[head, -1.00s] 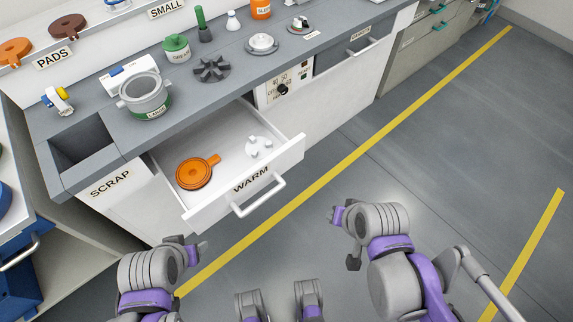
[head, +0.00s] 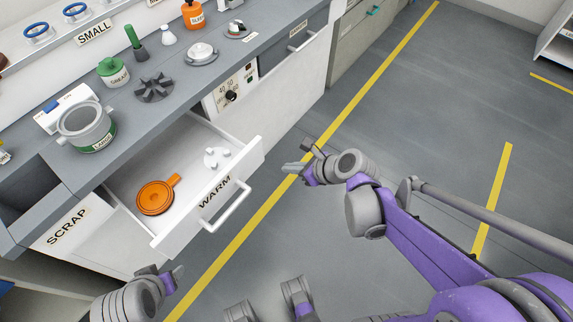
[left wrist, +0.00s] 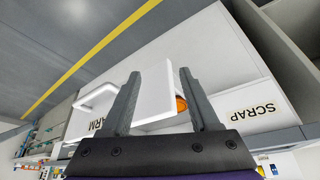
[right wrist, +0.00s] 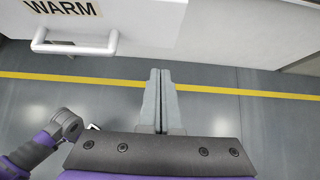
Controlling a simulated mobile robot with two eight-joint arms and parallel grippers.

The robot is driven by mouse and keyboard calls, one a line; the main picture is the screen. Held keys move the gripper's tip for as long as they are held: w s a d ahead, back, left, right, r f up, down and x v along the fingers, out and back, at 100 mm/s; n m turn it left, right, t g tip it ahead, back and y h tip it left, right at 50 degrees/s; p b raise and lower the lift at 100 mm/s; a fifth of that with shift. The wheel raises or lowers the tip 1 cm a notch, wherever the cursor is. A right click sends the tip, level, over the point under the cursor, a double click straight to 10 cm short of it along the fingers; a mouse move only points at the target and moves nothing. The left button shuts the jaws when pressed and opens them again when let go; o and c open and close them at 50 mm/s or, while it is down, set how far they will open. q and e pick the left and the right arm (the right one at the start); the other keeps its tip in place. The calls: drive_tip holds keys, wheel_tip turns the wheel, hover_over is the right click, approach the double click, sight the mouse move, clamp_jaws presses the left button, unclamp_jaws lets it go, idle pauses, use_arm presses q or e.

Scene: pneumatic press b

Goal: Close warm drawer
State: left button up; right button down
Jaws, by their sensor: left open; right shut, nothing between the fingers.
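The warm drawer (head: 165,234) is pulled out from the counter, with a WARM label and a white bar handle (head: 228,208) on its front. An orange round pad with a stub (head: 155,197) and a white knobbed piece (head: 217,157) lie inside it. My right gripper (head: 286,168) is shut and empty, to the right of the drawer front and apart from the handle. In the right wrist view the handle (right wrist: 75,48) is up and left of the shut fingers (right wrist: 159,75). My left gripper (left wrist: 158,78) is open and empty, with the drawer front beyond its fingers.
The grey counter top (head: 125,135) holds a large pot (head: 85,127), a green container (head: 113,72) and a black fan-shaped part (head: 154,88). A scrap opening (head: 30,195) is at the left. The floor before the drawer is clear, with a yellow line.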

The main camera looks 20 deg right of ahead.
sight(257, 160)
use_arm(q)
drive_tip(key=shift+f+b, duration=0.95)
drive_tip(key=shift+f, duration=0.3)
use_arm(e)
drive_tip(key=shift+w+a+f, duration=0.8)
drive_tip(key=shift+w+f, duration=0.05)
drive_tip(key=shift+w, duration=0.5)
drive_tip(key=shift+w+a+f, duration=0.8)
drive_tip(key=shift+w+f, duration=0.05)
drive_tip(key=shift+w, duration=0.55)
drive_tip(key=shift+w+a+f, duration=0.8)
drive_tip(key=shift+w+f, duration=0.05)
drive_tip(key=shift+w, duration=0.5)
drive_tip(key=shift+w, duration=0.1)
